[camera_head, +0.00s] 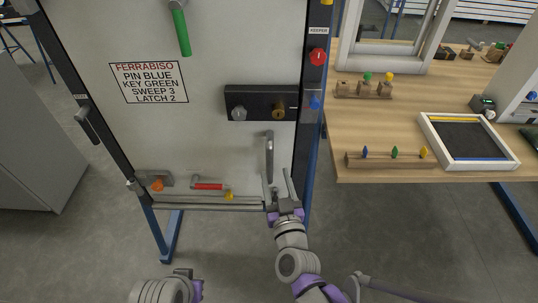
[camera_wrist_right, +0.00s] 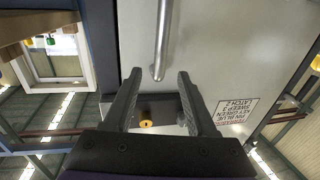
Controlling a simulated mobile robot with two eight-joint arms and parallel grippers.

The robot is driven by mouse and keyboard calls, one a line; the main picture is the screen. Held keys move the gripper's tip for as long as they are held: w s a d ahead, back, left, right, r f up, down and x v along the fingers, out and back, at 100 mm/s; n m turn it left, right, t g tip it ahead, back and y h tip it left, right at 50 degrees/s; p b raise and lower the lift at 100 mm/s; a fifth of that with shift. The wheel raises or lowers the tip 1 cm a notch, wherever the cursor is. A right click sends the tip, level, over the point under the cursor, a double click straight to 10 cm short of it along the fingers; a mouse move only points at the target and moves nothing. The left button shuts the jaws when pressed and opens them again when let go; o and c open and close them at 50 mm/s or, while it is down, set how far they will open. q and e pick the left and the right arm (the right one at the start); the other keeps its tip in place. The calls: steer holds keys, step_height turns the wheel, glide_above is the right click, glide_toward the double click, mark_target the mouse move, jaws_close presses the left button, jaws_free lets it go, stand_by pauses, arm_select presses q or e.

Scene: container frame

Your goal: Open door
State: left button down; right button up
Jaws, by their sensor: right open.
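The door (camera_head: 218,65) is a pale grey panel in a dark frame, and it looks shut. A vertical metal pull handle (camera_head: 269,155) is low on its right side. Above the handle is a black lock plate (camera_head: 261,101) with a silver knob (camera_head: 239,114) and a brass knob (camera_head: 279,112). My right gripper (camera_head: 279,183) is open just below the handle. In the right wrist view the handle bar (camera_wrist_right: 161,40) lies in line with the gap between the open fingers (camera_wrist_right: 158,76); contact cannot be told. My left gripper is not visible, only part of that arm.
The door bears a sign (camera_head: 149,82), a green handle (camera_head: 181,32), a red-gripped latch (camera_head: 209,186) and an orange knob (camera_head: 157,184). A red knob (camera_head: 318,57) and blue knob (camera_head: 314,102) are on the right post. A wooden table (camera_head: 380,120) stands close on the right.

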mark_target(270, 157)
steer(key=w, duration=0.2)
steer(key=w+a, duration=0.1)
steer(key=w, duration=0.2)
steer(key=w+b, duration=0.1)
steer(key=w, duration=0.2)
steer(key=shift+w+a, duration=0.2)
steer(key=shift+a, duration=0.15)
jaws_close()
stand_by(1.0)
